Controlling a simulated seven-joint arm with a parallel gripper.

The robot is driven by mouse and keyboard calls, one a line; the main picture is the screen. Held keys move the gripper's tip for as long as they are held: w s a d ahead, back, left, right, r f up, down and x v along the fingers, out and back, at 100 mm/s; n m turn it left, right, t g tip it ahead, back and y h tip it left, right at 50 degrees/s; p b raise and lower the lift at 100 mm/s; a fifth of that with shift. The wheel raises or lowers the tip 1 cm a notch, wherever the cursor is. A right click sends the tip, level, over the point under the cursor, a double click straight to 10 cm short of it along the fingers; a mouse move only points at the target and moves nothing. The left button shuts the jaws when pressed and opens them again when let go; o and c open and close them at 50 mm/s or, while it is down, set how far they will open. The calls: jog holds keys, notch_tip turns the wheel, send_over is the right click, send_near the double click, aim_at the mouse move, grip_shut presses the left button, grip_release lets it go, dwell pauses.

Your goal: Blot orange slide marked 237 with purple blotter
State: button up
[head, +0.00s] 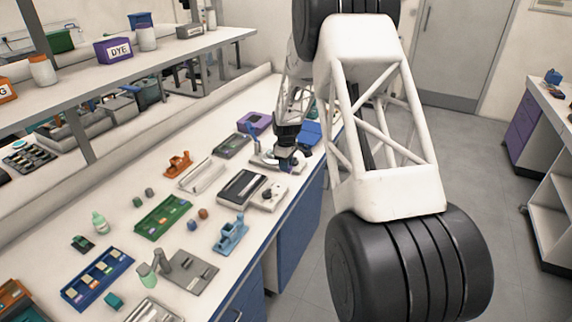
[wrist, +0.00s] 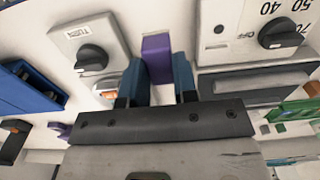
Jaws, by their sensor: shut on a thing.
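My gripper (wrist: 158,82) is shut on the purple blotter (wrist: 157,48), a small block between its two blue fingers in the wrist view. In the head view my gripper (head: 286,158) is at the far part of the bench, over the pale devices there; the blotter cannot be made out in that view. I cannot make out a slide marked 237. A small orange piece (wrist: 107,93) shows beside the left finger in the wrist view, but what it is cannot be told.
A device with a black dial (wrist: 93,57) and a larger dial device (wrist: 275,35) flank the gripper. A green slide tray (head: 163,222), a blue tray (head: 97,278), an orange rack (head: 178,164) and a blue holder (head: 231,234) stand on the bench. A shelf overhangs at left.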

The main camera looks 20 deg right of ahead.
jog(key=w+r, duration=0.3)
jog(key=w, duration=0.4)
jog(key=w+r, duration=0.3)
jog(key=w, duration=0.4)
jog(key=shift+w+a, duration=0.35)
jog(key=shift+a, duration=0.1)
jog(key=shift+f, duration=0.3)
jog(key=shift+f, duration=2.5)
jog(key=shift+f, duration=0.3)
jog(key=o, duration=0.8)
jog(key=shift+r, duration=3.95)
